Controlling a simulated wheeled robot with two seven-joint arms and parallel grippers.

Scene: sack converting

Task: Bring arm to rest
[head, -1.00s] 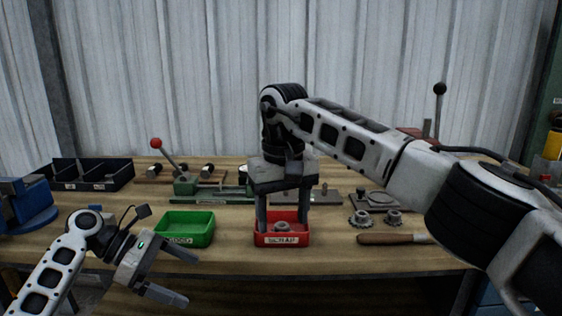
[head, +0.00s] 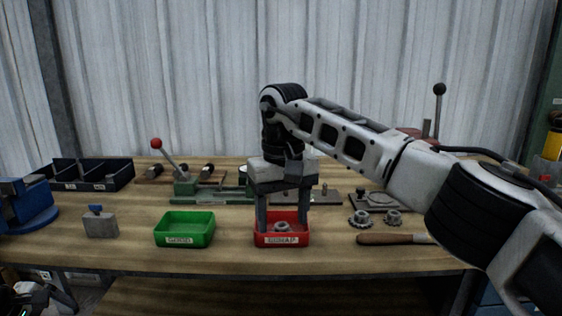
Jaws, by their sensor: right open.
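My right arm reaches in from the right, and its gripper (head: 283,210) points straight down over the red SCRAP bin (head: 282,240). Its two fingers are apart with nothing between them, and their tips are at the bin's opening. A small grey metal ring-like part (head: 283,227) lies in the bin, below the gap between the fingers. Of my left arm only a dark piece with a green light shows in the bottom left corner. Its fingers are not visible.
A green bin (head: 185,229) stands left of the red one, beside a grey block with a blue top (head: 101,222). A red-knobbed lever press (head: 180,182) stands behind.

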